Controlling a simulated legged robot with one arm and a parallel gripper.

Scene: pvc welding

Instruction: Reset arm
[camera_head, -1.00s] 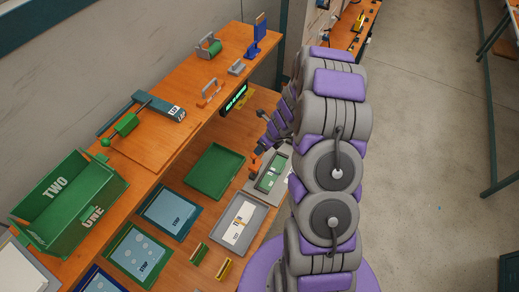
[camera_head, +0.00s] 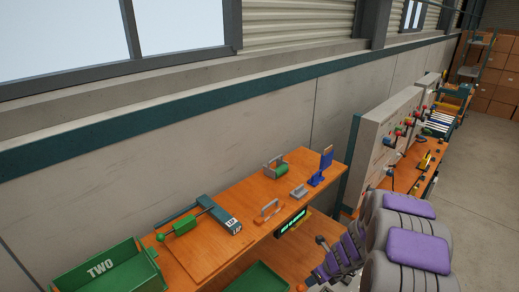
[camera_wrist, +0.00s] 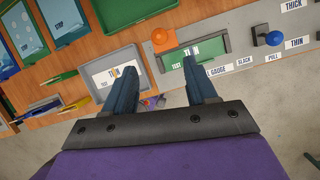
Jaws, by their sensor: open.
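My gripper (camera_wrist: 161,78) shows in the wrist view with its two dark blue fingers spread apart and nothing between them. It hangs over the front edge of the wooden bench, with the grey floor below. A grey tray with a white card (camera_wrist: 115,71) lies beyond the left finger. A grey fixture with a green plate (camera_wrist: 176,79) lies beyond the right finger, with an orange knob (camera_wrist: 163,39) beside it. In the head view my purple and grey arm (camera_head: 400,245) fills the lower right, and the gripper is not clearly visible there.
The upper shelf (camera_head: 215,250) holds a green bin (camera_head: 108,271), a green-handled tool (camera_head: 180,226) and a blue stand (camera_head: 322,170). A blue knob (camera_wrist: 273,38) stands at the right in the wrist view. Open floor (camera_head: 480,180) lies right of the bench.

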